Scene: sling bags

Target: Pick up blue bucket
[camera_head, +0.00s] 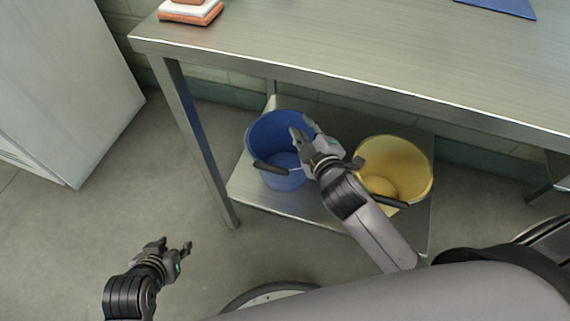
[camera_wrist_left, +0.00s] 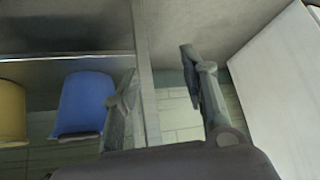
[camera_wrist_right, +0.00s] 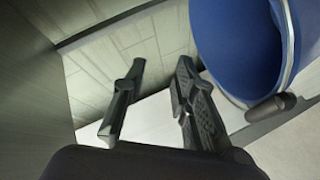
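The blue bucket (camera_head: 262,135) stands upright on the metal lower shelf under the table, with its dark handle grip (camera_head: 269,168) at the front rim. My right gripper (camera_head: 304,128) appears over the bucket's right side in the head view and hides part of its rim. In the right wrist view the right gripper (camera_wrist_right: 161,64) is open with nothing between its fingers, and the blue bucket (camera_wrist_right: 236,45) lies right of them. My left gripper (camera_head: 175,246) is open and empty above the floor at lower left. The left wrist view shows the blue bucket (camera_wrist_left: 86,103) left of its fingers.
A yellow bucket (camera_head: 405,160) stands right of the blue one on the lower shelf (camera_head: 310,203). A white cabinet (camera_head: 60,80) is at far left. The floor between is clear.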

